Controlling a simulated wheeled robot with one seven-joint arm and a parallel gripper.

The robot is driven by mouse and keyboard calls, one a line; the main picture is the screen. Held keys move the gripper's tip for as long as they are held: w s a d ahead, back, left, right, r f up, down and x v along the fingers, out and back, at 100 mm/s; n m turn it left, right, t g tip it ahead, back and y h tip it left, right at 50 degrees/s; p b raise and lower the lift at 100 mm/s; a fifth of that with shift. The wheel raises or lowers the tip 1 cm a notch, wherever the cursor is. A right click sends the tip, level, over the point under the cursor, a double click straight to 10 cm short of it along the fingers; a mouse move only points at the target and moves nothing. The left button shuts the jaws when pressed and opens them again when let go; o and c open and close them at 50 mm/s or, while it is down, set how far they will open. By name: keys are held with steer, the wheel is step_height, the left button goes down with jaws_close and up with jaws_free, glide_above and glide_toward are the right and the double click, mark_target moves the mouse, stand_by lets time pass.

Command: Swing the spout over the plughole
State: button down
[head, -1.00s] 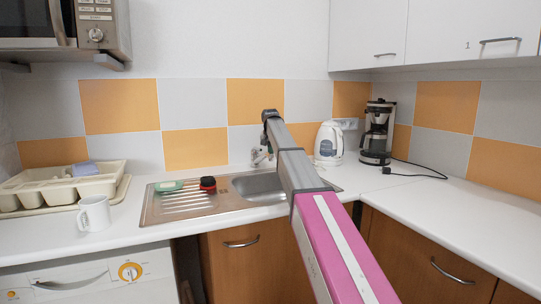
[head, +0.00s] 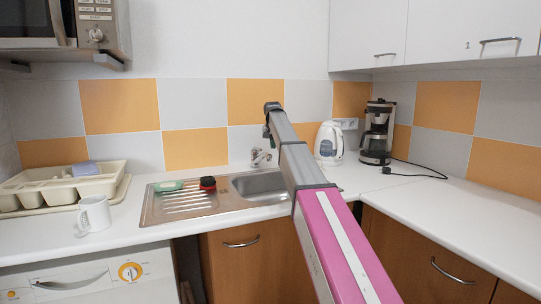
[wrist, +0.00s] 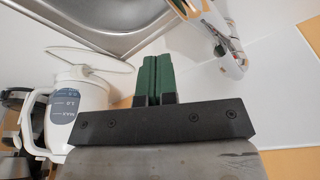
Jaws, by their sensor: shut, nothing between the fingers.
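The metal tap (head: 260,157) stands at the back edge of the sink, left of my arm in the head view. In the wrist view the tap (wrist: 230,60) is at the upper right, with a small red mark; its spout seems to run up toward the top edge. The sink basin (head: 250,188) also fills the upper left of the wrist view (wrist: 75,20). The plughole is not visible in either view. My gripper (wrist: 154,58) has its green fingers together and empty, apart from the tap. In the head view my arm's end is above and right of the tap.
A white kettle (head: 329,146) and a coffee maker (head: 377,135) stand right of the sink; the kettle (wrist: 80,105) is left of my fingers in the wrist view. The right worktop is mostly clear.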

step_height(320, 180, up, 6)
steer(key=shift+f, duration=0.15)
stand_by(0.3)
steer(key=shift+s, duration=0.1)
